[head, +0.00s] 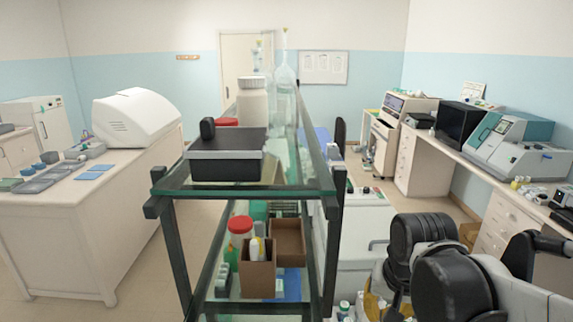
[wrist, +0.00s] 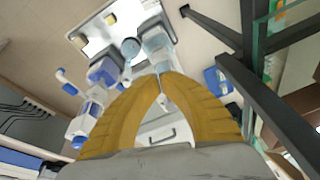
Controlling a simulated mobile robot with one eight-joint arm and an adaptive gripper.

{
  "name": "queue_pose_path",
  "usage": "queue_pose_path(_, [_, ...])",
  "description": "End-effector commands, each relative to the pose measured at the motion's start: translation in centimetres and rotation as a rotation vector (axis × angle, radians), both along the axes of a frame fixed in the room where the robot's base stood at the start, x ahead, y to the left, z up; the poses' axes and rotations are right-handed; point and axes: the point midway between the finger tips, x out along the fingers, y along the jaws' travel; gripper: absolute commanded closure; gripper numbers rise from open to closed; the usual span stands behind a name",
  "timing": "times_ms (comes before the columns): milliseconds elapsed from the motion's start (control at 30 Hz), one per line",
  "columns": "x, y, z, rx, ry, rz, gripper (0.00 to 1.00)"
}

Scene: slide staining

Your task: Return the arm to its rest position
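My arm (head: 430,262) is folded at the lower right of the head view, its black rounded joints close to the camera. A yellow part of my gripper (head: 374,303) shows beside it, mostly hidden behind the arm. In the wrist view, my gripper (wrist: 160,77) has two yellow ribbed fingers that arch inward, and their tips meet. Nothing is held between them. Beyond the fingertips, blue and white lab equipment shows at an angle, apart from the fingers.
A dark-framed glass shelf (head: 325,180) stands in the middle, close to my arm, and carries a black box (head: 226,165) and bottles. Its dark posts (wrist: 265,100) also show at the wrist view's right. A white bench (head: 65,240) is left; a counter (head: 500,205) with instruments is right.

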Motion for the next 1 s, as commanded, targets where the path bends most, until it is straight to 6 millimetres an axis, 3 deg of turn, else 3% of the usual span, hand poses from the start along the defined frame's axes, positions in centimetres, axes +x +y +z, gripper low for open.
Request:
queue_pose_path(33, [-1.0, 0.0, -3.2, -0.007, -0.031, 0.024, 1.0])
queue_pose_path(300, [-4.9, 0.0, -11.9, -0.066, -0.212, 0.167, 1.0])
queue_pose_path(500, [-6.7, 0.0, -16.7, -0.109, -0.314, 0.243, 1.0])
queue_pose_path(667, [-7.2, 0.0, -17.9, -0.127, -0.348, 0.269, 1.0])
queue_pose_path(1000, [-7.2, 0.0, -17.7, -0.13, -0.353, 0.272, 1.0])
